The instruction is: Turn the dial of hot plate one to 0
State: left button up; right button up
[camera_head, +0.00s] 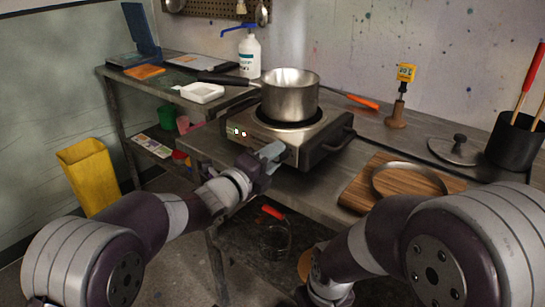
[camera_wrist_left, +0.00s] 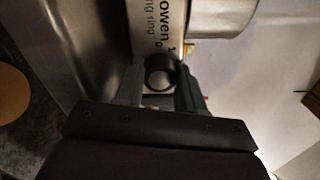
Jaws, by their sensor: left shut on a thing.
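The hot plate (camera_head: 318,148) stands on the bench with a steel pot (camera_head: 290,97) on its ring. Two small lit marks show on its front. In the left wrist view its pale front panel (camera_wrist_left: 150,22) carries lettering, and the black round dial (camera_wrist_left: 160,70) has small figures beside it. My left gripper (camera_head: 274,151) is at the front of the hot plate. In the wrist view its fingers (camera_wrist_left: 160,85) are shut on the dial, one on each side. The dial's pointer and exact setting cannot be made out. My right gripper is out of view; only its arm shows.
A wooden board with a round metal dish (camera_head: 408,180) lies right of the hot plate. A lid (camera_head: 456,151) and a black pot of tools (camera_head: 514,143) are farther right. A white tray (camera_head: 202,92) and a bottle (camera_head: 249,56) stand at left. A yellow bin (camera_head: 88,175) is on the floor.

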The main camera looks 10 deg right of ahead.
pick_arm(q)
jog(key=n+p, duration=0.1)
jog(key=n, duration=0.4)
jog(key=shift+n+p, duration=0.3)
jog(key=n+p, duration=0.2)
jog(key=n, duration=0.3)
jog(key=shift+n+p, duration=0.3)
jog(key=n+p, duration=0.3)
jog(key=n, duration=0.3)
jog(key=n+p, duration=0.2)
jog(key=n, duration=0.2)
jog(key=shift+s+f+p, duration=0.1)
jog(key=shift+p, duration=0.2)
jog(key=shift+f+n+p, duration=0.1)
jog(key=shift+n+p, duration=0.25)
jog(key=shift+n, duration=0.45)
jog(key=o, duration=1)
jog(key=shift+o, duration=0.2)
